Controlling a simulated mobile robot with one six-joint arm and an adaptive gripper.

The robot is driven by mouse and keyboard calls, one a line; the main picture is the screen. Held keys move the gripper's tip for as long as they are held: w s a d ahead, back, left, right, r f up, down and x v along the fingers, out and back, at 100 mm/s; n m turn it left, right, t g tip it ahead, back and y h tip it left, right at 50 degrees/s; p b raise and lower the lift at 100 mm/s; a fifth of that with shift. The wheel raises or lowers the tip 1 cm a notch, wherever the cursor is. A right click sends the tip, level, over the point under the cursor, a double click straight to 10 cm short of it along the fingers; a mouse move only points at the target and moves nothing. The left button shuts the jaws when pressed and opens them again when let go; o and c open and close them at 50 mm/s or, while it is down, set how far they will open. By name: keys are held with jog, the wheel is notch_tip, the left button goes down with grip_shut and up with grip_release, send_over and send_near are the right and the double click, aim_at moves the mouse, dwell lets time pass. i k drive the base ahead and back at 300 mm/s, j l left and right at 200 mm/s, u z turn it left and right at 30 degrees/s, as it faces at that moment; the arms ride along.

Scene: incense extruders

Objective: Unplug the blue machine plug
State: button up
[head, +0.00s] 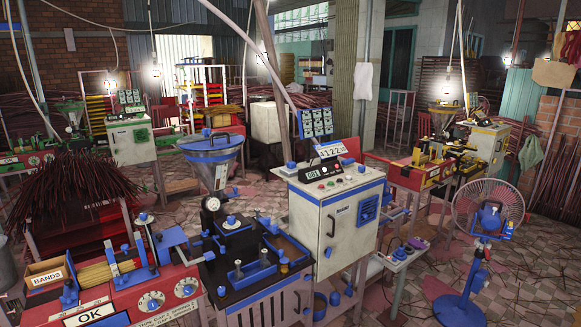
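The blue machine has a blue-lidded funnel (213,158), a black bench (240,262) with blue knobs, and a cream control cabinet (335,215) with blue trim. To the right of the cabinet, small blue parts (399,253) sit on a low pale stand (405,262). One of them may be the plug, but they are too small to tell. Thin dark cables hang near the stand and the floor; I cannot trace which one belongs to the plug. My gripper is not in view.
A blue fan (487,215) stands on the floor at the right. Green and yellow machines (480,140) stand farther back. Tiled floor (535,275) is open around the fan.

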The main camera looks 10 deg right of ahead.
aim_at(292, 165)
jog(key=i+l+u, duration=0.3)
jog(key=i+l, duration=0.45)
jog(key=i, duration=0.35)
jog(key=i+l+u, duration=0.35)
jog(key=i+l, duration=0.65)
